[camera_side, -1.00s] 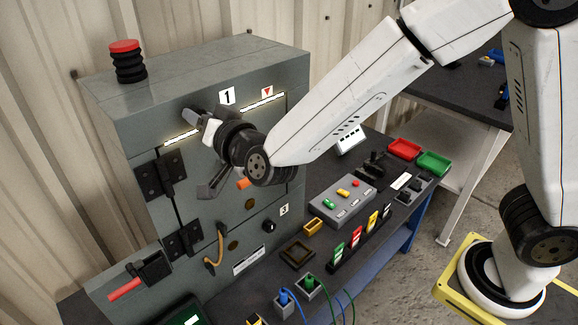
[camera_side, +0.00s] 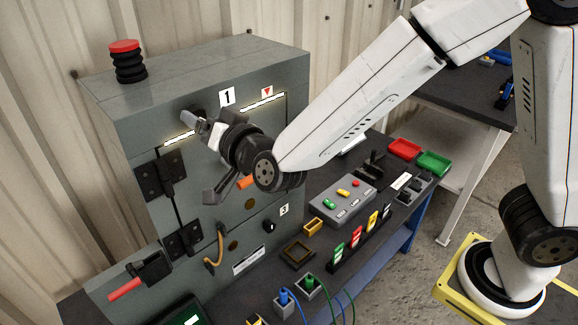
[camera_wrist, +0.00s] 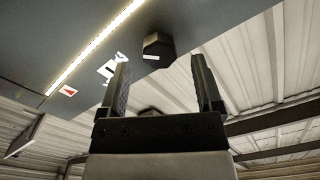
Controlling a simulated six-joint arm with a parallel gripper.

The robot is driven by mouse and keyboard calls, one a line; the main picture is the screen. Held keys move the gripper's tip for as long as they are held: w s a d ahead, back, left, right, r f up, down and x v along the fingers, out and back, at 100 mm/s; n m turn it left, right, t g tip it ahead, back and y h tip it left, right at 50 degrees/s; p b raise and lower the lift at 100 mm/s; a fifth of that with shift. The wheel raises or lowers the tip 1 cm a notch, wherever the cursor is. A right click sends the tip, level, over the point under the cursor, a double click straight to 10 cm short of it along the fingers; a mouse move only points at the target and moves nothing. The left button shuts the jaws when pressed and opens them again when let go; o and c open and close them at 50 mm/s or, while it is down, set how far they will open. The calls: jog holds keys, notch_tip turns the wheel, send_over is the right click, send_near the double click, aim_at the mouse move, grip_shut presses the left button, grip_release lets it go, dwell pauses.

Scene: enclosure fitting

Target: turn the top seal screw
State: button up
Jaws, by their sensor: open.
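The top seal screw is a dark hexagonal knob (camera_wrist: 158,46) on the grey cabinet's upper front, beside the label "1". In the wrist view it appears just beyond my fingertips and between their lines, with a small pale mark on its edge. In the side view the screw (camera_side: 198,111) is partly hidden behind my gripper (camera_side: 202,124). My gripper is open and empty. In the wrist view both fingers (camera_wrist: 160,66) stand apart, with a gap to the screw.
The grey cabinet (camera_side: 220,62) carries a red-capped stack light (camera_side: 127,62) on top, black hinges (camera_side: 160,175) at left and an orange part (camera_side: 246,182) under my wrist. A grey button box (camera_side: 342,200) and coloured tags stand on the bench at right.

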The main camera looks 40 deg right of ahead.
jog(key=s, duration=0.6)
dwell(0.4)
jog(key=s+d+f+n+g+y, duration=0.2)
jog(key=d+f+n+g, duration=0.2)
jog(key=d+f+g, duration=0.55)
jog(key=s+d+f+n+g+h, duration=0.2)
jog(key=s+d+f+g, duration=0.4)
jog(key=s+d, duration=0.5)
jog(key=shift+d+f, duration=0.25)
jog(key=shift+f, duration=0.45)
jog(key=shift+a, duration=0.1)
